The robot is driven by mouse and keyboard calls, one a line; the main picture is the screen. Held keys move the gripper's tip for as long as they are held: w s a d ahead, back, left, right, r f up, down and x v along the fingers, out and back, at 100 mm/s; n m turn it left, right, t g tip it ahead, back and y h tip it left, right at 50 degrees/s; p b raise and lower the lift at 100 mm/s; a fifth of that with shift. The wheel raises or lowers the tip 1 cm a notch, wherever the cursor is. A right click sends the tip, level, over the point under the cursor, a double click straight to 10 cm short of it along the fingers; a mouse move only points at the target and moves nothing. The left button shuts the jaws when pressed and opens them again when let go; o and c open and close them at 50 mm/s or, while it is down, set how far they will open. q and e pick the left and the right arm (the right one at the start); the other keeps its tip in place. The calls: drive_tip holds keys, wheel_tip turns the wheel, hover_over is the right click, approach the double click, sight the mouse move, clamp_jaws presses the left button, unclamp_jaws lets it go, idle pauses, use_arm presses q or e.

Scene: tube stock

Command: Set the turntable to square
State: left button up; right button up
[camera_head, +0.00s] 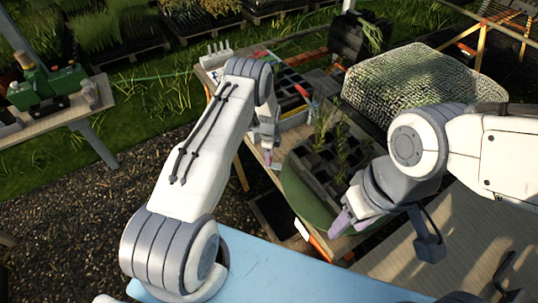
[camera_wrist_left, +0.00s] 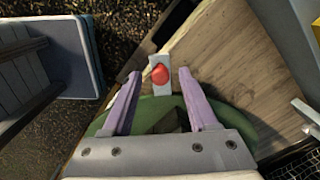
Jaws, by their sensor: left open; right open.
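The turntable (camera_head: 297,196) is a round green disc on the wooden bench in the head view. A dark cell tray (camera_head: 318,178) with a few thin green plants sits on it. My left gripper (camera_head: 270,156) is open beside the disc's far-left side. In the left wrist view its pale purple fingers (camera_wrist_left: 159,78) are apart, with a red knob (camera_wrist_left: 160,74) on a grey plate showing between them. I cannot tell its height above the knob. The green disc shows also there (camera_wrist_left: 150,109). My right gripper (camera_head: 345,222) is open at the disc's near-right edge; its contact is unclear.
A mesh-covered mound (camera_head: 415,82) stands behind the tray on the right. Another dark tray (camera_head: 291,91) and a white rack (camera_head: 216,54) are at the bench's back. A blue surface (camera_head: 290,275) lies in front. A green machine (camera_head: 45,82) stands on a left-hand table.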

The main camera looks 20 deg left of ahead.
use_arm(q)
clamp_jaws()
idle(1.5)
